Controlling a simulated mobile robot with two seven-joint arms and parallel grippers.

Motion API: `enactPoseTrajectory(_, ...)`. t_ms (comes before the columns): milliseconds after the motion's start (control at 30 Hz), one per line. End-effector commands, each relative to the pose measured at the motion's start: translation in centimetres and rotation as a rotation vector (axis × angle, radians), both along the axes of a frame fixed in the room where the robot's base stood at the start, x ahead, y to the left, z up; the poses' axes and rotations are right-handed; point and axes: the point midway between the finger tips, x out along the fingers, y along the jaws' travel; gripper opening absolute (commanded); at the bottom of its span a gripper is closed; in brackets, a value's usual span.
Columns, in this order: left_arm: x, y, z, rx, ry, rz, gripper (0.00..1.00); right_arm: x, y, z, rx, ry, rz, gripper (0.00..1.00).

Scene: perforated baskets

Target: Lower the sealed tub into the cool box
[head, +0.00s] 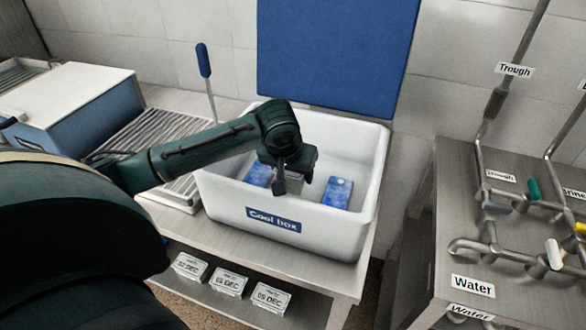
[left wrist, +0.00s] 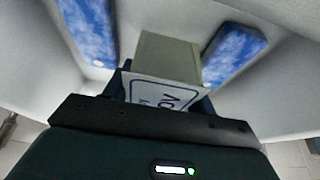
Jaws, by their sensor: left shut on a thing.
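The cool box (head: 318,231) is a white open bin with a blue label, on the metal bench. My left gripper (head: 292,180) reaches down inside it, shut on the sealed tub (head: 291,173). In the left wrist view the tub (left wrist: 168,58) is a grey-green block with a white label, gripped below the camera's middle. Two blue ice packs lie in the box, one on the left (head: 258,174) and one on the right (head: 338,191). The tub is between them in the picture. I cannot tell whether it touches the floor. My right gripper is not in view.
A blue panel (head: 336,55) stands behind the box. A ribbed drainer (head: 150,140) and a blue-handled tool (head: 204,65) are to its left. Several dated tubs (head: 228,282) sit on the lower shelf. Labelled pipes (head: 490,245) stand on the right counter.

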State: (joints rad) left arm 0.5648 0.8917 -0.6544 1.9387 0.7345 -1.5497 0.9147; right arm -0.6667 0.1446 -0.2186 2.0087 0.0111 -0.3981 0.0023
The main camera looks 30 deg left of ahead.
Motion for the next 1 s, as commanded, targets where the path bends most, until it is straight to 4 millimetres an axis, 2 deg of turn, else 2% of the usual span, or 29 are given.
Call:
enactPoseTrajectory(267, 0.05, -0.01, 0.12, -0.001, -0.002, 0.001, 0.23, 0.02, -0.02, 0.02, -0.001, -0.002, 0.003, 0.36)
enactPoseTrajectory(300, 0.05, -0.01, 0.12, -0.001, -0.002, 0.001, 0.59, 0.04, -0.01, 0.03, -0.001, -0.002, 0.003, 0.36)
enactPoseTrajectory(567, 0.02, 0.00, 0.07, -0.001, -0.001, 0.000, 0.80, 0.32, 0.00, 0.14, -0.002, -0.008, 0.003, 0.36)
enactPoseTrajectory(733, 0.01, 0.00, 0.05, 0.000, 0.000, 0.000, 0.82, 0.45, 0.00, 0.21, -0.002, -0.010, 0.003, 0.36)
enactPoseTrajectory(900, -0.04, 0.00, -0.04, 0.000, 0.002, 0.000, 0.95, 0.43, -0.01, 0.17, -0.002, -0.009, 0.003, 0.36)
enactPoseTrajectory(1000, -0.02, -0.01, -0.02, 0.000, 0.001, 0.000, 0.96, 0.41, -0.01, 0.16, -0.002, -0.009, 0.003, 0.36)
